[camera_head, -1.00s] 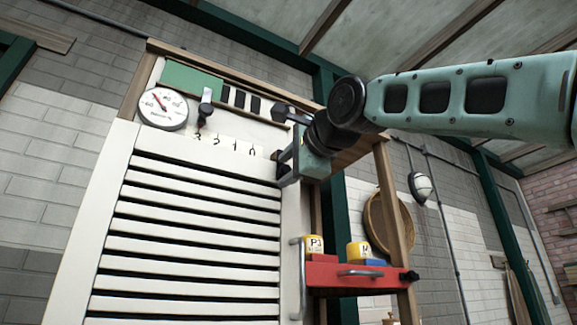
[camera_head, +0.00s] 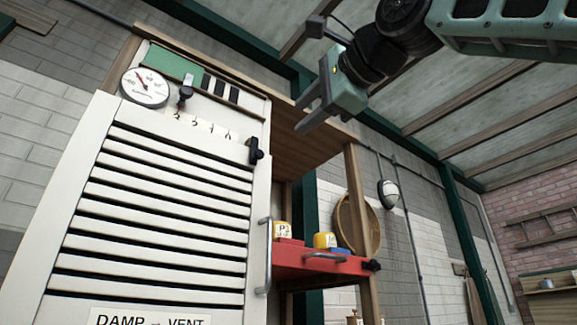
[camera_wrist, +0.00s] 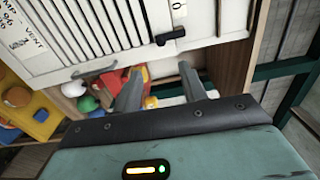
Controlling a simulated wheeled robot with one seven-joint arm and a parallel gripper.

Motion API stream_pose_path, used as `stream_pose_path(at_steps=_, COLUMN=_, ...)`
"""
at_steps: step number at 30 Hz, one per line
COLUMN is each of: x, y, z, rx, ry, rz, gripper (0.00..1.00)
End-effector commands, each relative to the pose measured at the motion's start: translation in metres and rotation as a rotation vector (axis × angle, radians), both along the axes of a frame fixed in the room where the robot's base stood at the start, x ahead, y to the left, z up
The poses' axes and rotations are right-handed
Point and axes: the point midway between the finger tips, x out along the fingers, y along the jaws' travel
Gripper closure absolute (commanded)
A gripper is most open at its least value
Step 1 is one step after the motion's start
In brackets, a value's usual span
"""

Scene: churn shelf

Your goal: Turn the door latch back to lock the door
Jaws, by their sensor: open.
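The black door latch (camera_head: 255,151) sits at the upper right corner of the white slatted door (camera_head: 150,212). It also shows in the wrist view (camera_wrist: 170,36) as a short dark bar at the door's edge. The door looks shut. My gripper (camera_head: 304,113) is open and empty, above and to the right of the latch, clear of it. In the wrist view my two fingers (camera_wrist: 160,78) stand apart, with the latch beyond their tips. Nothing hides the latch in either view.
A metal door handle (camera_head: 265,255) stands out from the door's right edge. A red tray (camera_head: 310,263) with yellow-topped items projects to the right. A round gauge (camera_head: 145,87) and a dark lever (camera_head: 185,93) are above the door. The space around my gripper is free.

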Motion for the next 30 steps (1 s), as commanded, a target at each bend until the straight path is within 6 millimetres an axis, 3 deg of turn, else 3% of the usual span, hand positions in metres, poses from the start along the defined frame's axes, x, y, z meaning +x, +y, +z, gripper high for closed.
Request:
stream_pose_path(at_steps=7, x=-0.017, y=-0.012, z=0.000, rx=-0.001, ry=-0.001, rz=0.000, gripper=0.58)
stream_pose_path(at_steps=26, x=-0.018, y=-0.012, z=0.000, rx=-0.001, ry=-0.001, rz=0.000, gripper=0.58)
stream_pose_path(at_steps=30, x=-0.008, y=0.002, z=-0.025, rx=-0.086, ry=0.011, rz=0.010, gripper=0.58)
